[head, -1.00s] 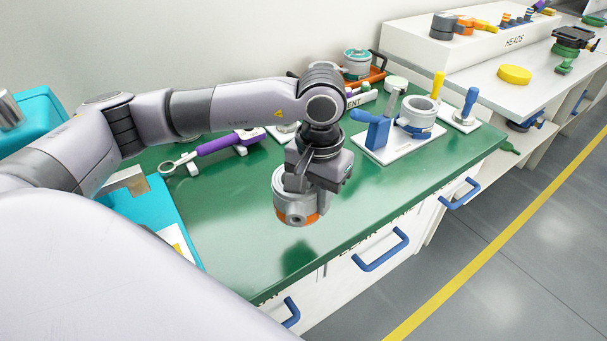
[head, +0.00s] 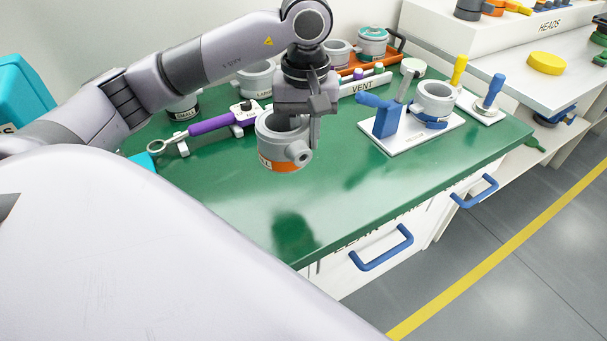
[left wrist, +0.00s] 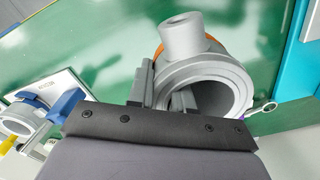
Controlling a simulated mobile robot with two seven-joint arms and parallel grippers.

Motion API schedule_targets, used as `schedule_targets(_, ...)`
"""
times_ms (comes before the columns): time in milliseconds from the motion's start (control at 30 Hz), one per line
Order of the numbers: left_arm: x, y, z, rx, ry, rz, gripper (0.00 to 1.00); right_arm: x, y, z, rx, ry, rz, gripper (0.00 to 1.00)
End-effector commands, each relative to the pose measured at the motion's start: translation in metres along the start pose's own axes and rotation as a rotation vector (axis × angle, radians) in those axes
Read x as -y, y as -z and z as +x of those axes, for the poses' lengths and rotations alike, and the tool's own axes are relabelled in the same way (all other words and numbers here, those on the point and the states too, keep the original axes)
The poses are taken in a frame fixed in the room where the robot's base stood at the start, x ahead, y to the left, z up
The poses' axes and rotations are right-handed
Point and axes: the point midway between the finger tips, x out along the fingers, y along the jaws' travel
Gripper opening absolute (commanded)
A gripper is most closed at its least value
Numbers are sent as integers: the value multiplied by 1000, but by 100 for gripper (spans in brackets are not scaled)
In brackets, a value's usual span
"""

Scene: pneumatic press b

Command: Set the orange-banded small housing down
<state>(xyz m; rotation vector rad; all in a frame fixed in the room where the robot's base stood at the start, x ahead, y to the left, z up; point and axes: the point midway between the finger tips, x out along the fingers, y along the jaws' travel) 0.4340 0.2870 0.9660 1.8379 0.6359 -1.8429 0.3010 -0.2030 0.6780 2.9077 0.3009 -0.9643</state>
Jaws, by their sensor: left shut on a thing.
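The orange-banded small housing (head: 284,142) is a grey cylinder with an open top, a side port and an orange band near its bottom. My left gripper (head: 314,122) is shut on its wall and holds it upright above the green bench (head: 235,190). A dark reflection or shadow shows on the bench below it, apart from the housing. In the left wrist view the housing (left wrist: 205,80) sits between the fingers (left wrist: 160,85), its bore and side port in sight. My right gripper is not in view.
A purple-handled tool (head: 215,124) lies behind left. A white fixture plate (head: 390,147) with a blue clamp and grey ring stands to the right. Other housings (head: 257,78) and an orange tray (head: 375,70) stand at the back. The front bench is clear.

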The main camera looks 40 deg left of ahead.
Motion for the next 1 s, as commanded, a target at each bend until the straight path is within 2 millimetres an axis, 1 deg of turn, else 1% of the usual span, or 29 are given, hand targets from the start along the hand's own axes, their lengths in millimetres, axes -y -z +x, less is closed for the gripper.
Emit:
schedule_targets(33,1,0,13,3,3,0,0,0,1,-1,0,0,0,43)
schedule_targets(100,1,0,30,2,2,1,0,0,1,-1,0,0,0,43)
schedule_targets(200,0,0,50,2,1,0,0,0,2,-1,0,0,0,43)
schedule_targets(300,0,0,61,0,-1,0,0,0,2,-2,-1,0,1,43)
schedule_targets(467,-1,1,70,-2,-2,1,0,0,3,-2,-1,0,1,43)
schedule_targets(733,0,0,107,0,0,1,0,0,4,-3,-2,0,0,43)
schedule_targets(800,-1,0,110,-2,-2,2,0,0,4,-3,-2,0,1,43)
schedule_targets(1000,-1,1,109,-3,-3,2,0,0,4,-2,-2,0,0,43)
